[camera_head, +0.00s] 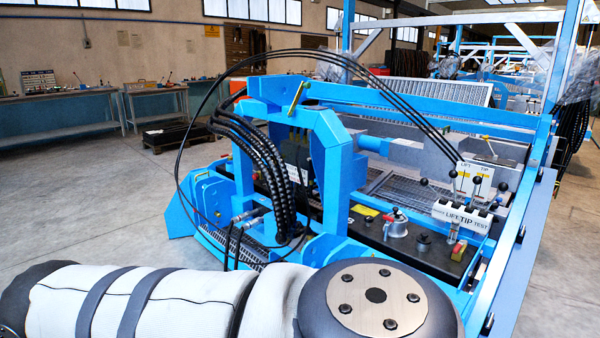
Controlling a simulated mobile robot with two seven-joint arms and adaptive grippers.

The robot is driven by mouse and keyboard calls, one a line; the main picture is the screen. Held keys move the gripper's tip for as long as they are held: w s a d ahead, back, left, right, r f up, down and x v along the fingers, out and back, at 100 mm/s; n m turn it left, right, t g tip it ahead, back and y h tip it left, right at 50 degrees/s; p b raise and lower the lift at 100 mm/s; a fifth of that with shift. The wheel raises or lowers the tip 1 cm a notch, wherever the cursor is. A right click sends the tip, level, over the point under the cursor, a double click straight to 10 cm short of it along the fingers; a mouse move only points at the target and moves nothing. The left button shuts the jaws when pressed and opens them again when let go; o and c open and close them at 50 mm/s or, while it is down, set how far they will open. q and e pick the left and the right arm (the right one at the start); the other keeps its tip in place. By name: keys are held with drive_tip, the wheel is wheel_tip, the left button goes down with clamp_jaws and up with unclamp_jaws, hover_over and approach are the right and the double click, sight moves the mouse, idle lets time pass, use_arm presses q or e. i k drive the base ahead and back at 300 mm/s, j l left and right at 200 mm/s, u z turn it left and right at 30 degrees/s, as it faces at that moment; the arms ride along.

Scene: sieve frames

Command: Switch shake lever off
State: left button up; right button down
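A group of levers with black ball knobs stands on the right side of a blue machine. One knob (424,182) is at the left of the group, two are near the middle, and another (503,187) is at the right. In front of them is a white label block (463,216) reading LIFT, TIP and TEST, with a smaller word at its left that I cannot read clearly. I cannot tell which lever is the shake lever or its position. A grey-white arm of mine crosses the bottom foreground from the left. Neither gripper is in view.
The blue frame (333,170) with black hoses (262,160) stands left of the levers. A blue rail (497,255) runs along their right. A red-and-silver fitting (396,226) sits on the black top in front.

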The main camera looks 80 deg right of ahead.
sight(425, 181)
drive_tip(key=z, duration=3.4)
